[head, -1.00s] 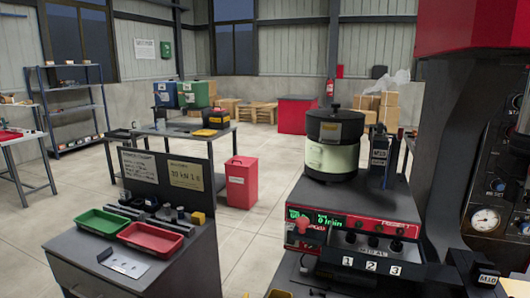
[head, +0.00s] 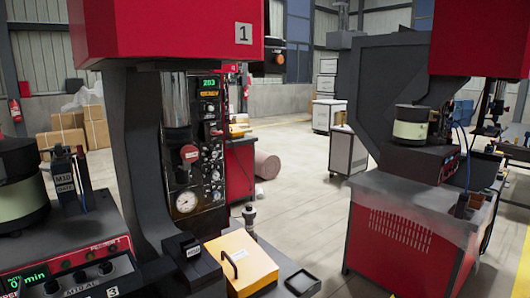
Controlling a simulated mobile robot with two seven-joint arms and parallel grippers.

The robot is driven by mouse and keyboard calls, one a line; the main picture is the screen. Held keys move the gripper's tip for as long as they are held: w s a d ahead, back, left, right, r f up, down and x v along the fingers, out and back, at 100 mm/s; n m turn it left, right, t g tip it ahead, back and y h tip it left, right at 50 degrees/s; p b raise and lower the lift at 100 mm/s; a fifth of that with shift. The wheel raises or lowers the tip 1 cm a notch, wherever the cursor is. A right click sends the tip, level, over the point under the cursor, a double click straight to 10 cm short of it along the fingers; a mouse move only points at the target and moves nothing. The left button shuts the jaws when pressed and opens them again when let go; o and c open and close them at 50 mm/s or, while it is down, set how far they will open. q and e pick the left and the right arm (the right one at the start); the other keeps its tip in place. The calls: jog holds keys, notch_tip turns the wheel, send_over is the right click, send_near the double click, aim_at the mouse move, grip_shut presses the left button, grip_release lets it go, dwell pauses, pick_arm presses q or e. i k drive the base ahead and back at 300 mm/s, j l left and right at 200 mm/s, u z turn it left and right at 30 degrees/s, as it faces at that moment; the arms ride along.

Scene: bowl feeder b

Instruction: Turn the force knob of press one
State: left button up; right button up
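Press one (head: 170,35), with a red head bearing a "1" label, stands left of centre in the head view. Its dark control panel (head: 207,160) faces me beside the black column. The panel has a green display (head: 209,83) that seems to read 203, a column of small knobs and a round white gauge (head: 186,202). The knob labels are too small to read, so I cannot tell which is the force knob. Neither of my grippers is in view.
A bowl feeder (head: 20,190) and its red control box (head: 60,270) stand at the left. A yellow block with a handle (head: 240,262) sits before press one. Another red machine (head: 410,235) stands at the right. Open floor (head: 310,200) lies between them.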

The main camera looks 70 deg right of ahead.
aim_at(214, 153)
jog(key=z, duration=1.75)
